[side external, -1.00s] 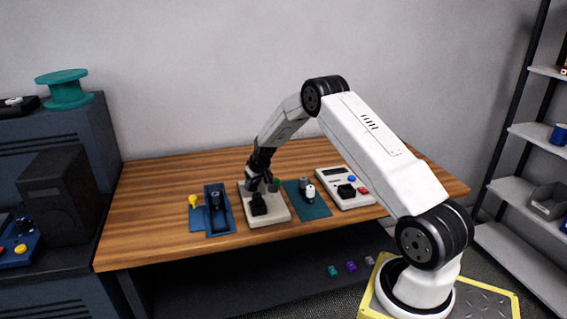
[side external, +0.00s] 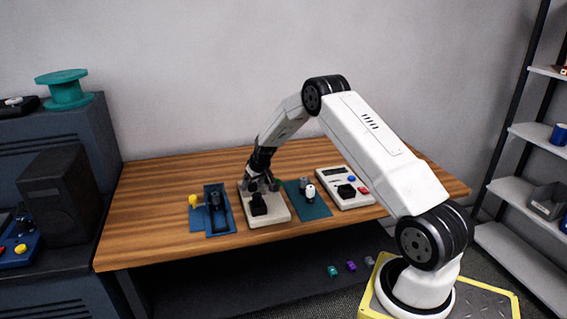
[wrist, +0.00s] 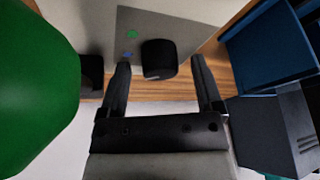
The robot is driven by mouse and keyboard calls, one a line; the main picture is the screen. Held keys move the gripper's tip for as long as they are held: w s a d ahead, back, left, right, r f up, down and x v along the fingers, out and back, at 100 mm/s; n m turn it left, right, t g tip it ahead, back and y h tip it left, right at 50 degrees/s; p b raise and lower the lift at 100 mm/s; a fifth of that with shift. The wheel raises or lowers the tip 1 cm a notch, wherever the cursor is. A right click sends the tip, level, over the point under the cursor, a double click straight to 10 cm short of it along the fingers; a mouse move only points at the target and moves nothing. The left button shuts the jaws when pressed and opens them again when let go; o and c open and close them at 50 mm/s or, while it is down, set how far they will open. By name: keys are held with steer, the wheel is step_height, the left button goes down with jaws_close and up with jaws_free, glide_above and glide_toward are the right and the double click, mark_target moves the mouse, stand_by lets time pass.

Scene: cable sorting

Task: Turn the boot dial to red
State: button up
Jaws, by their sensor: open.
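The boot dial, a black knob (wrist: 159,59), stands on a pale panel (wrist: 190,33) in the wrist view. A green mark (wrist: 132,34) and a blue mark (wrist: 127,54) lie on the panel beside it; I see no red mark. My gripper (wrist: 161,66) is open, with one finger on each side of the knob and a gap to each. In the side view my gripper (side external: 262,184) is low over the back of the pale panel (side external: 277,213). A black block (side external: 259,205) sits on the panel's front part. My fingers partly hide the knob there.
A blue device (side external: 219,226) with a yellow knob (side external: 194,201) stands left of the panel. A teal plate (side external: 313,208) and a white box with buttons (side external: 345,188) stand to the right. A large green shape (wrist: 35,90) fills the wrist view's left side.

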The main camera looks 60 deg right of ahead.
steer(key=v, duration=0.7)
steer(key=shift+r, duration=0.25)
steer(key=shift+s, duration=0.15)
steer(key=shift+a, duration=0.15)
steer(key=m, duration=0.1)
steer(key=a+m, duration=0.1)
steer(key=m+g, duration=0.1)
steer(key=shift+w+a+f, duration=0.15)
steer(key=shift+w+f, duration=0.15)
steer(key=shift+w, duration=0.1)
steer(key=m, duration=0.2)
steer(key=a+m+g+h, duration=0.1)
steer(key=shift+w+f+m, duration=0.1)
steer(key=shift+w+m, duration=0.15)
steer(key=shift+m, duration=0.05)
steer(key=m, duration=0.2)
steer(key=m+g+h, duration=0.1)
steer(key=m, duration=0.1)
steer(key=shift+w+a, duration=0.2)
steer(key=shift+w, duration=0.2)
steer(key=shift+w+r+m+g+h, duration=0.2)
steer(key=shift+m+h, duration=0.2)
steer(key=shift+m, duration=0.35)
steer(key=shift+w+r+m+g+h, duration=0.1)
steer(key=shift+r+m+h, duration=0.1)
steer(key=shift+m+h, duration=0.4)
steer(key=shift+d+f, duration=0.1)
steer(key=shift+f, duration=0.05)
steer(key=shift+x, duration=3.7)
